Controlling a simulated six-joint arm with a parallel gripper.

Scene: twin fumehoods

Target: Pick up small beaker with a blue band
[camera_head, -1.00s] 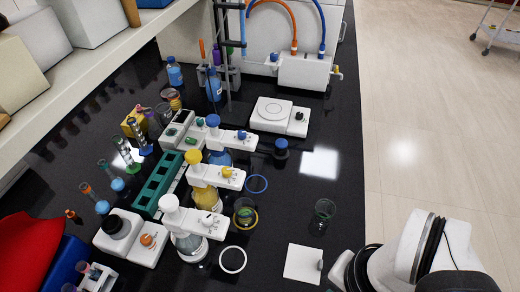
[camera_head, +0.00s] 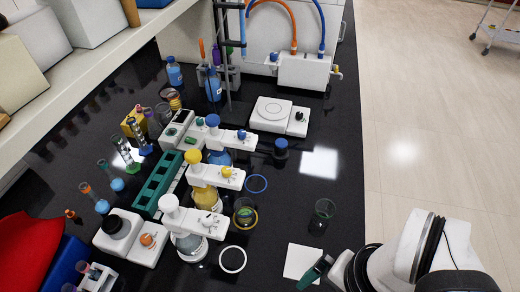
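A small clear glass beaker (camera_head: 321,217) stands alone on the black bench, right of the bottles; I cannot make out a blue band on it. Another small beaker (camera_head: 244,213) stands within a yellow ring to its left. My gripper (camera_head: 314,274) shows as a dark greenish end at the lower right, over a white tile (camera_head: 300,258). It is below and apart from the lone beaker. Its fingers are too small and dark to tell open from shut.
White dispensers with blue, yellow and white-topped bottles (camera_head: 205,196) stand left of the beakers. A white ring (camera_head: 232,259) lies in front. A white hotplate (camera_head: 272,113) is further back. The bench around the lone beaker is clear; its right edge is close by.

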